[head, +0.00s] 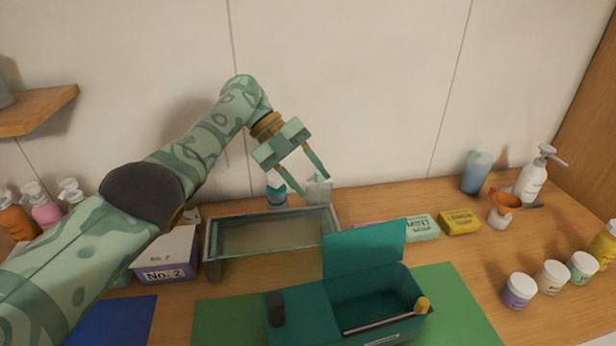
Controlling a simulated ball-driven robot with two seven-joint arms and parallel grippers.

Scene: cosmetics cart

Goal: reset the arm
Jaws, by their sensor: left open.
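My left arm comes in from the left and reaches over the cart top. My left gripper (314,184) is open, with its two fingers apart and pointing down and to the right. It is above the back edge of the clear bin (222,264), near a small grey bottle (319,192) and a teal-capped jar (277,195). The fingertips overlap these two in the picture; I cannot tell whether they touch. I see nothing held between the fingers. My right gripper is not in view.
An open teal box (365,248) stands on a green mat (460,300) in front. A No. 2 box (180,250) is left of the bin. Mint (421,228) and lemon (459,222) boxes, several jars and a pump bottle (531,178) stand at right. A wooden shelf (40,110) juts out upper left.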

